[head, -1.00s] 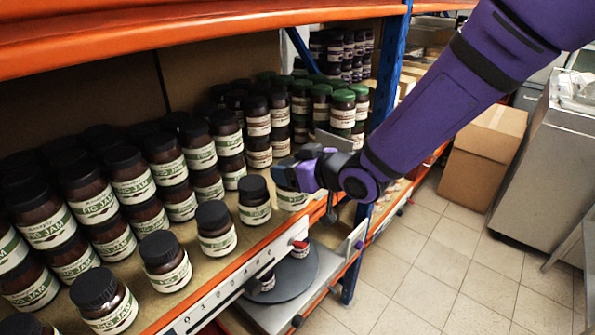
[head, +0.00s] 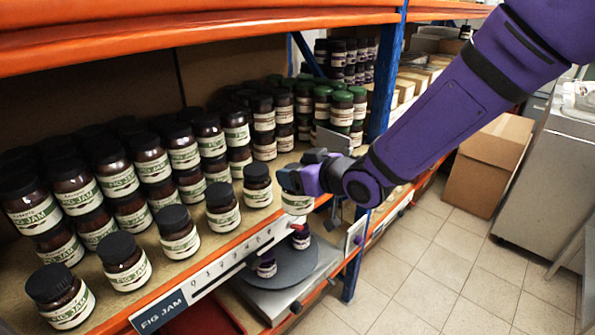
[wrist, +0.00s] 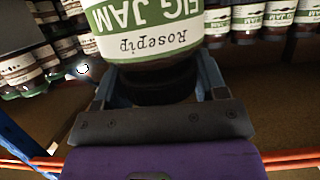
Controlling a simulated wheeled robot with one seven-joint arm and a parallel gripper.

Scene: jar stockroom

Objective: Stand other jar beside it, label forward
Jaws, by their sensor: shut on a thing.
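My gripper (head: 308,182) is shut on a fig jam jar (head: 297,203) with a dark lid and a white and green label, at the shelf's front edge. In the wrist view the gripper (wrist: 155,88) has a finger on each side of the lid, and the held jar's label (wrist: 150,25) faces the camera, reading upside down. In the head view the gripper hides the jar's top. The nearest fig jam jar (head: 257,186) stands upright to its left, label forward, with a gap between them. I cannot tell whether the held jar touches the shelf.
A front row of fig jam jars (head: 178,232) continues left, with stacked jars behind. Green-lidded jars (head: 342,106) stand at the back right, near a blue upright (head: 383,90). A grey turntable (head: 290,270) with jars sits below. A cardboard box (head: 487,165) stands on the floor.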

